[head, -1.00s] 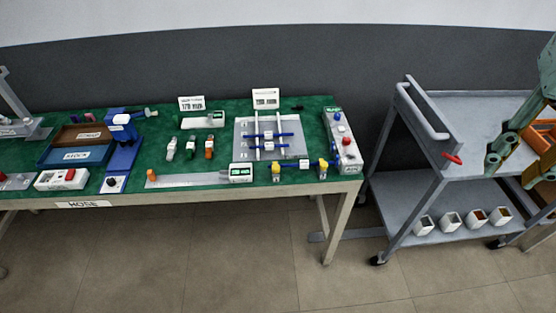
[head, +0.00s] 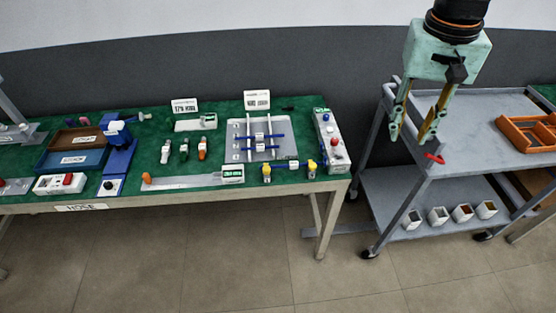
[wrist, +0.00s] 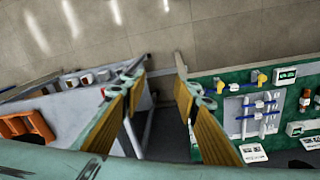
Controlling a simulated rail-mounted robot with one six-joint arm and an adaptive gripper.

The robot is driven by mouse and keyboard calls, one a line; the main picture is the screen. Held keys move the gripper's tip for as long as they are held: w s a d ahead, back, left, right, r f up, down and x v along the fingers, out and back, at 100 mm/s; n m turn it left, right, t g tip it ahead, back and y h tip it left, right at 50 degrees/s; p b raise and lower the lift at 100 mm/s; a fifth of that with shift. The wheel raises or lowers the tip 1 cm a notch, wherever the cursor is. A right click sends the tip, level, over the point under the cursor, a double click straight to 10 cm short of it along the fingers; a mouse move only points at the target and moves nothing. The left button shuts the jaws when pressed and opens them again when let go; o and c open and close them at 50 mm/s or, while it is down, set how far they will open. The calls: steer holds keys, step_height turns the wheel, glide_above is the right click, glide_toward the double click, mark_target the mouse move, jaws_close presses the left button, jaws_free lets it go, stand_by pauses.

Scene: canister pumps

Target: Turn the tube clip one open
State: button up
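A grey plate (head: 285,151) near the right end of the green bench holds two white uprights and several blue tubes. Small white clips (head: 260,136) sit on these tubes; I cannot tell which is tube clip one or whether any is open. A blue tube with yellow ends (head: 289,168) lies at the front edge with a white clip mid-length. The plate (wrist: 232,115) also shows at the right of the wrist view. My gripper (head: 411,136) hangs high by the trolley, right of the bench. Its fingers (wrist: 156,90) are spread wide with nothing between them.
A control box (head: 331,140) with knobs stands at the bench's right end. A gap separates bench and trolley.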

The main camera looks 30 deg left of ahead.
steer(key=s+a+f+n+p, duration=0.1)
steer(key=a+f+n+p, duration=0.15)
steer(key=a, duration=0.65)
steer(key=a+f+n+p, duration=0.15)
steer(key=a+p, duration=0.25)
steer(key=a, duration=0.5)
steer(key=n+g+p, duration=0.1)
steer(key=n+p, duration=0.2)
steer(key=p, duration=0.3)
glide_above(266, 168)
step_height(266, 168, down, 8)
steer(key=shift+r+b, duration=0.1)
steer(key=shift+b, duration=0.2)
steer(key=shift+f, duration=6.9)
steer(key=c, duration=0.8)
